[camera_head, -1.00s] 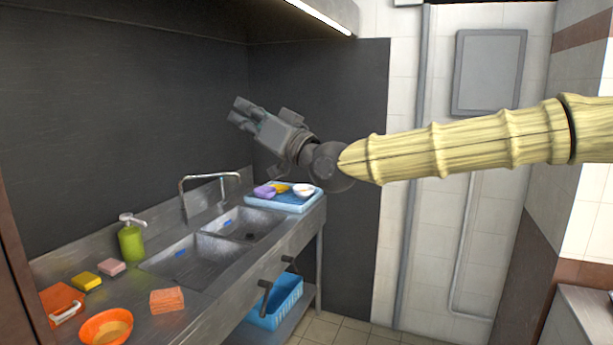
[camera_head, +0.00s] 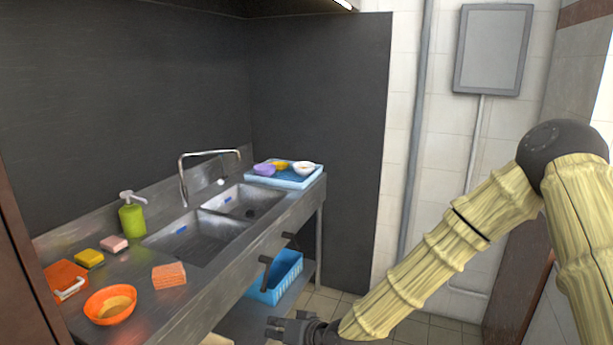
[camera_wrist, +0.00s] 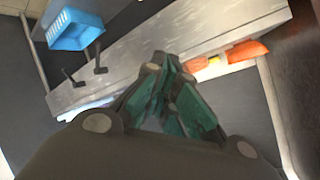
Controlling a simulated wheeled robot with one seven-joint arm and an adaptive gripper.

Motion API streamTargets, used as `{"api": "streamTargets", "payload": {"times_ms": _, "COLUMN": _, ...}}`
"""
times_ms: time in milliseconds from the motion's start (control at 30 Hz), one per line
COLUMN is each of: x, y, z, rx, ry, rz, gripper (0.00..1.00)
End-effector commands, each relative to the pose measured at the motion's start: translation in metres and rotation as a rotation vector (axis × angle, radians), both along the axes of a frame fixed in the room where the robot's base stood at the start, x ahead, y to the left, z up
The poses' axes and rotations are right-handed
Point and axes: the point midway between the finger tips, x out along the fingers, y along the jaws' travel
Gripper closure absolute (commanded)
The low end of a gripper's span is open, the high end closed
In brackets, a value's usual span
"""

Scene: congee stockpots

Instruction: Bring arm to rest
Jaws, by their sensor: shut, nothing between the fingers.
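My gripper (camera_head: 290,322) is low at the bottom of the head view, in front of the sink counter (camera_head: 215,300) and below its top edge. It is shut and empty. My bamboo-patterned arm comes down to it from the right with its elbow bent. In the wrist view the green-padded fingers (camera_wrist: 168,95) are together, with the counter's front behind them. I cannot tell the exact gap between my gripper and the counter.
The counter carries an orange bowl (camera_head: 110,305), sponges, a green soap bottle (camera_head: 132,219) and a blue tray (camera_head: 287,180) with small bowls. A blue basket (camera_head: 278,278) sits on the shelf below. The floor right of the counter looks clear.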

Motion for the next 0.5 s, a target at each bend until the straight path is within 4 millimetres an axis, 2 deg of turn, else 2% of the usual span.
{"api": "streamTargets", "payload": {"times_ms": 33, "x": -0.015, "y": -0.008, "z": -0.026, "rx": -0.029, "ry": 0.043, "rz": -0.005, "gripper": 1.00}}
{"api": "streamTargets", "payload": {"times_ms": 200, "x": -0.064, "y": -0.044, "z": -0.103, "rx": -0.128, "ry": 0.180, "rz": -0.033, "gripper": 1.00}}
{"api": "streamTargets", "payload": {"times_ms": 367, "x": -0.119, "y": -0.084, "z": -0.167, "rx": -0.231, "ry": 0.309, "rz": -0.061, "gripper": 1.00}}
{"api": "streamTargets", "payload": {"times_ms": 500, "x": -0.171, "y": -0.124, "z": -0.213, "rx": -0.328, "ry": 0.418, "rz": -0.086, "gripper": 1.00}}
